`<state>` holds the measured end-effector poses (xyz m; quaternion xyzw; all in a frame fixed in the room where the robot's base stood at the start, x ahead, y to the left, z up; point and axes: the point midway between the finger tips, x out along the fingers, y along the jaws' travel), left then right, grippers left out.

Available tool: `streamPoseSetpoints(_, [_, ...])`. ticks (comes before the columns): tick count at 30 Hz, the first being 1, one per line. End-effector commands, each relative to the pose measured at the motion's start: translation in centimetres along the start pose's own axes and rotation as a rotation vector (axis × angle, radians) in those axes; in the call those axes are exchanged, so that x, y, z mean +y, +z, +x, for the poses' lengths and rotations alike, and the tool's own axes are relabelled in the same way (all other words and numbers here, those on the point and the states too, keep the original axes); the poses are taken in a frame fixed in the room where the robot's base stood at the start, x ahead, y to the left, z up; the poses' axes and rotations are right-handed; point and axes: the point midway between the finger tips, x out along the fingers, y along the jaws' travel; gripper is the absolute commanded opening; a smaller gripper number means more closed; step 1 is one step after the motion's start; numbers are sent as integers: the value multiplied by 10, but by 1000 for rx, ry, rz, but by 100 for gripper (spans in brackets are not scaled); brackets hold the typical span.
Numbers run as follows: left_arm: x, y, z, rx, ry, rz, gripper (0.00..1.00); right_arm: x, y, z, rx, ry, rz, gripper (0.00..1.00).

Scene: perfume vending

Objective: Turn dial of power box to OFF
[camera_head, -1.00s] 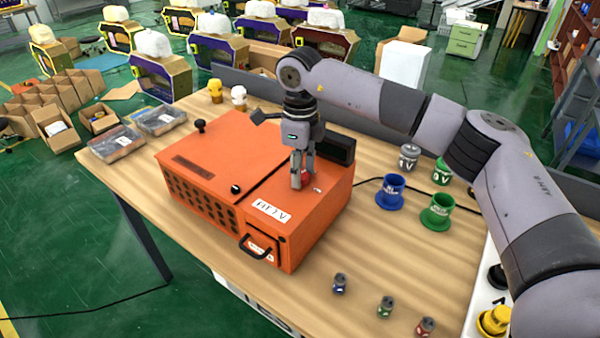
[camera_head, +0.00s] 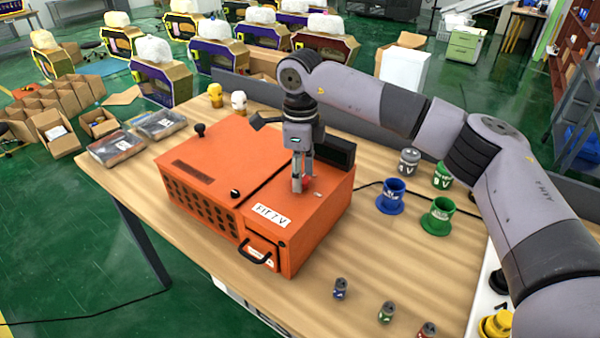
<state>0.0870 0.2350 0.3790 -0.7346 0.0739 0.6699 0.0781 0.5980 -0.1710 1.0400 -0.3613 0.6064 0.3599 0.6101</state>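The orange power box (camera_head: 232,165) sits on the wooden table, with black knobs, a vent grille and a black handle at its lower front corner. A white label (camera_head: 271,215) is on its near front edge. My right gripper (camera_head: 302,184) points straight down at the right part of the box's top, its fingertips at the surface. The fingers look close together with a narrow gap. The dial is not clearly visible; it seems hidden by the fingers, so I cannot tell its setting or whether they grip it. My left gripper is not in view.
Blue (camera_head: 391,196) and green (camera_head: 438,216) cups stand right of the box. Small bottles, including one with a blue band (camera_head: 340,288), stand near the front edge. Grey trays (camera_head: 117,147) lie at left. A black block (camera_head: 335,152) is behind my gripper.

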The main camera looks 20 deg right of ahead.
Motion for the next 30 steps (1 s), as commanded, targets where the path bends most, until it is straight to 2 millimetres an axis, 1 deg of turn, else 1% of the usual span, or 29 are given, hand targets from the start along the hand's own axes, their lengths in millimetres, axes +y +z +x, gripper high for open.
streamPoseSetpoints(1, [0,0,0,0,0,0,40,0,0,1,1,1,0,47])
streamPoseSetpoints(4, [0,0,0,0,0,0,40,0,0,1,2,2,0,54])
streamPoseSetpoints(5, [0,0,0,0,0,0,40,1,0,1,2,3,0,54])
streamPoseSetpoints(12, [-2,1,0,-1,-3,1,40,1,0,2,3,4,0,54])
streamPoseSetpoints(16, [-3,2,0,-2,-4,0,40,1,0,-5,2,3,0,54])
streamPoseSetpoints(20, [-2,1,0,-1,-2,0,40,1,0,-26,1,2,0,54])
streamPoseSetpoints(27, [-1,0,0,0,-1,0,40,0,1,-78,1,1,1,54])
streamPoseSetpoints(30, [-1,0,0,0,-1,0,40,0,0,-95,1,2,1,54])
